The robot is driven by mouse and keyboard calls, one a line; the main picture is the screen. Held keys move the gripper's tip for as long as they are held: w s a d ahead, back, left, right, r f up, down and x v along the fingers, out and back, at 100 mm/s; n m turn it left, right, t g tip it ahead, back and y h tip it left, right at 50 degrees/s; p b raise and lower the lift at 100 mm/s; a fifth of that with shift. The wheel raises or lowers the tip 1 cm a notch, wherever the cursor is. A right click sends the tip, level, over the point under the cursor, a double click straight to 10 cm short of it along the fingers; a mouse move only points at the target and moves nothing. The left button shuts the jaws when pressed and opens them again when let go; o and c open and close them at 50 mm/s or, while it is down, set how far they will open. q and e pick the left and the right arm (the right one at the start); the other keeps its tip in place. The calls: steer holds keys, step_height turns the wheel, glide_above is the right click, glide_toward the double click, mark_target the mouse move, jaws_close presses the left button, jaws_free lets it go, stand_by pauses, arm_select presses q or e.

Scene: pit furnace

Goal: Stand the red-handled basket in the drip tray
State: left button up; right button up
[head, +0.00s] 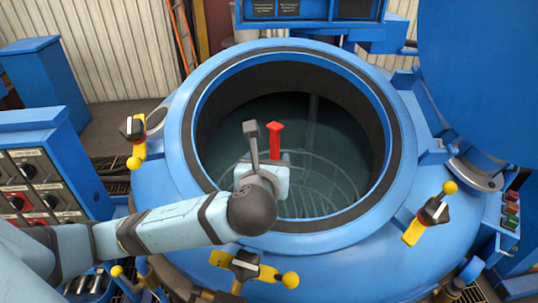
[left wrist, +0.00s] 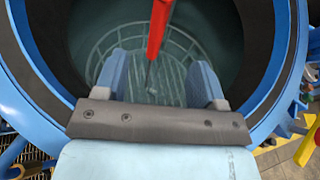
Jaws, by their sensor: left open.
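The basket (head: 325,190) is a round wire frame low inside the dark furnace opening. Its upright red handle (head: 274,138) rises near the middle of the opening in the head view. My left gripper (head: 268,180) is over the near part of the opening, partly covering basket and handle. In the left wrist view, my left gripper (left wrist: 162,76) is open and empty. The red handle (left wrist: 159,28) shows beyond the gap between the fingers, with its thin rod running down toward the basket (left wrist: 100,50). I cannot tell whether anything touches. The drip tray and right gripper are not in view.
A blue furnace rim (head: 190,130) surrounds the opening, with yellow-ended clamps (head: 430,215) around it. The raised blue lid (head: 480,70) stands at the right. A control panel (head: 35,185) is at the left, close to my arm. A ribbed wall (head: 110,50) is behind.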

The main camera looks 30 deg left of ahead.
mark_target(274, 142)
arm_select(q)
steer(key=x, duration=1.1)
steer(key=shift+w+f, duration=0.1)
steer(key=shift+w, duration=0.05)
steer(key=shift+c, duration=0.2)
jaws_close()
